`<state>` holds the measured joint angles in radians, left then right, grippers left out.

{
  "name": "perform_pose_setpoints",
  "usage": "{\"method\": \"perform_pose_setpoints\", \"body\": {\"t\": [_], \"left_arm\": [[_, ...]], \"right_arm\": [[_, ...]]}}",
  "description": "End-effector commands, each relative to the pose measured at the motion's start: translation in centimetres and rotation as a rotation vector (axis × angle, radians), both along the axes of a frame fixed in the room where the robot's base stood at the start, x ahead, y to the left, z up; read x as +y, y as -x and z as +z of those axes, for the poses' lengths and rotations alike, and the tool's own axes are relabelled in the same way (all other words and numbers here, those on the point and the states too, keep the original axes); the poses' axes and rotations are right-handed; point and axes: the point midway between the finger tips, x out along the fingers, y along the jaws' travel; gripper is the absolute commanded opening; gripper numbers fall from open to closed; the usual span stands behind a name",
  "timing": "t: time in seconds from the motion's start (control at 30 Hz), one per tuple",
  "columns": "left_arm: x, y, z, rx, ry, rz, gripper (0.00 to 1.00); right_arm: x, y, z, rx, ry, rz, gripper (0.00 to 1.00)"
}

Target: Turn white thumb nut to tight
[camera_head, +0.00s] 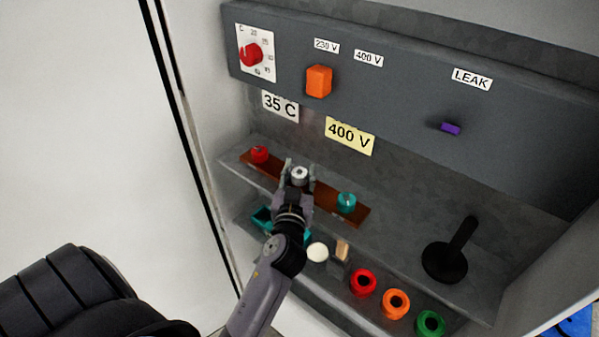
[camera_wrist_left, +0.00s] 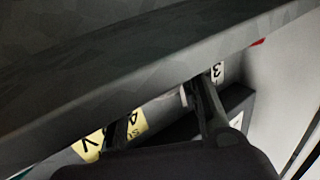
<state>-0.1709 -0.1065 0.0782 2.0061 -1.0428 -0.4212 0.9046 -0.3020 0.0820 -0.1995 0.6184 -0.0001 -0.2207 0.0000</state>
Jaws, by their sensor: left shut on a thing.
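The white thumb nut (camera_head: 299,175) stands at the middle of a brown strip (camera_head: 331,204) on the upper shelf, between a red nut (camera_head: 259,154) and a teal nut (camera_head: 346,202). My left gripper (camera_head: 300,170) has a finger on either side of the white nut and is shut on it. In the left wrist view the two fingers of the left gripper (camera_wrist_left: 165,108) show against the dark panel, and I cannot make out the nut there. My right gripper is not in view. How tight the nut sits cannot be told.
A grey panel (camera_head: 400,95) with a red dial (camera_head: 251,54), an orange switch (camera_head: 319,80) and a purple lever (camera_head: 450,127) overhangs the shelf. A black disc with a handle (camera_head: 445,262) stands at right. Red (camera_head: 362,282), orange (camera_head: 396,303) and green (camera_head: 430,323) rings lie below.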

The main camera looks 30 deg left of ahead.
Motion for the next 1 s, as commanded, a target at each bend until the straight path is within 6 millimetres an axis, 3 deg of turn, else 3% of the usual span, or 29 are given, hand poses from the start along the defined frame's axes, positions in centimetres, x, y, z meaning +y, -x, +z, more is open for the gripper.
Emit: {"method": "perform_pose_setpoints", "body": {"t": [0.2, 0.57, 1.0], "left_arm": [[-0.02, 0.0, 0.04, -0.001, 0.0, -0.001, 0.06], [0.04, 0.02, 0.1, 0.0, -0.004, -0.061, 0.05], [0.15, 0.02, 0.15, 0.003, -0.012, -0.409, 0.05]], "right_arm": [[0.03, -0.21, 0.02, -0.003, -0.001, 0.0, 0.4], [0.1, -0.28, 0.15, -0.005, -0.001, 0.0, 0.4], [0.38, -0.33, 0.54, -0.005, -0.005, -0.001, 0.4]]}}
